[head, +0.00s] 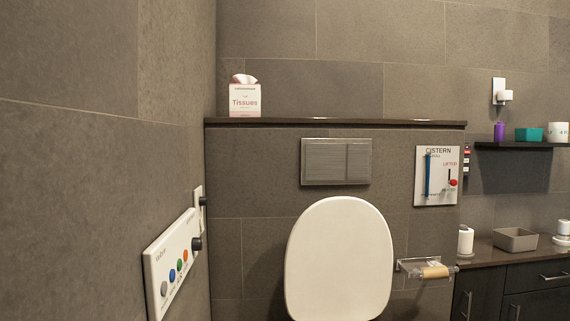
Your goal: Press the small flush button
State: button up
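A grey metal flush plate (323,182) is set in the tiled wall above the toilet. Its wide button (324,160) is on the left. The small flush button (359,161) is the narrower section on the right. Both look flat in the plate; I cannot tell whether either is pressed. The raised white toilet lid (339,258) stands just below the plate. My gripper is not in view.
A dark ledge (335,123) holds a tissue box (245,101). A cistern panel (437,176) is right of the plate, above a paper holder (426,269). A button panel (172,263) is on the left wall. A vanity counter (490,250) stands at right.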

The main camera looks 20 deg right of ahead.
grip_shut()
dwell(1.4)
